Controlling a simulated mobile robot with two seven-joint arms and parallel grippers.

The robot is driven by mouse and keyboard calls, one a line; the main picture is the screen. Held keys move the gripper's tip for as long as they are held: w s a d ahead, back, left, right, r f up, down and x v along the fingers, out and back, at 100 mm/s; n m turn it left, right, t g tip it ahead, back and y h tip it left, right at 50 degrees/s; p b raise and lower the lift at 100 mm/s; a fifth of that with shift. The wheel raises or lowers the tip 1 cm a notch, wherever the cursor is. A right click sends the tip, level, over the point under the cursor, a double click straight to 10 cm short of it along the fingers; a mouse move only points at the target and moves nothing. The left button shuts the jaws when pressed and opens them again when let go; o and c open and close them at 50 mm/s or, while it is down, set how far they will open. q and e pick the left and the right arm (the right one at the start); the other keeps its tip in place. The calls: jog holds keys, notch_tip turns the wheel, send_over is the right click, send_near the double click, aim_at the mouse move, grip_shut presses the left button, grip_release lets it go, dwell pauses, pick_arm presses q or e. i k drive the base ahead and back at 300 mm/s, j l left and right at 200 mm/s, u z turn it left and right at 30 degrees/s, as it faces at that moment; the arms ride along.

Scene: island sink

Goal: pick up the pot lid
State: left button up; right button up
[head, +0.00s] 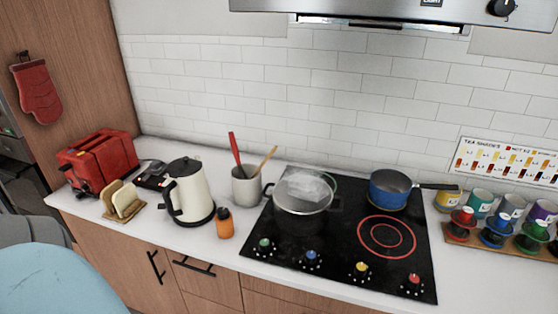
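A pot (302,222) stands on the back left of the black cooktop. Its top is covered by what looks like a clear glass pot lid (303,188) with a pale rim. A whitish patch over the lid, perhaps steam or a reflection, blurs its middle, and I cannot make out a knob. Neither of my grippers is in view.
A blue pan (391,188) stands on the cooktop (345,268), its handle pointing right. Left of the pot are a utensil crock (246,187), an orange-and-black bottle (225,223), a cream kettle (188,193) and a red toaster (98,158). Cups (480,203) stand right. A range hood overhangs.

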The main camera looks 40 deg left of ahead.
aim_at(287, 202)
jog(key=u, duration=1.15)
